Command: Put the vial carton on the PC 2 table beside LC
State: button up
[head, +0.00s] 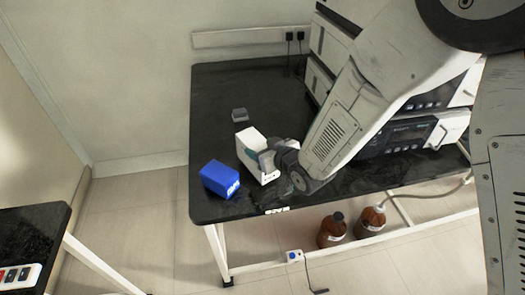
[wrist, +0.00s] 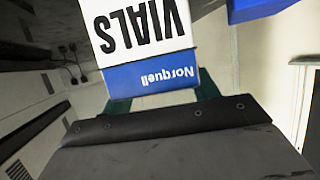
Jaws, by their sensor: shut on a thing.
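The vial carton (head: 253,146) is white, at the black-topped table's left half in the head view. In the wrist view the carton (wrist: 138,32) shows "VIALS" and a blue "Norquell" band, its print upside down. My gripper (head: 267,161) is shut on the carton from its right side; its teal fingers also show in the wrist view (wrist: 160,95). I cannot tell whether the carton touches the tabletop. The table (head: 222,90) carries stacked LC instrument modules (head: 398,137) at its right, partly hidden by my arm.
A blue box (head: 221,179) stands just left of the carton, near the table's front left. A small grey block (head: 239,114) lies behind the carton. Brown bottles (head: 332,230) stand below the table. Another dark table (head: 30,240) is at lower left. The tabletop's back left is clear.

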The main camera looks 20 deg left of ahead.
jog(key=shift+f, duration=0.65)
jog(key=shift+f, duration=0.1)
jog(key=o, duration=1.8)
jog(key=shift+c, duration=0.2)
jog(key=v, duration=1.2)
jog(key=shift+d, duration=0.1)
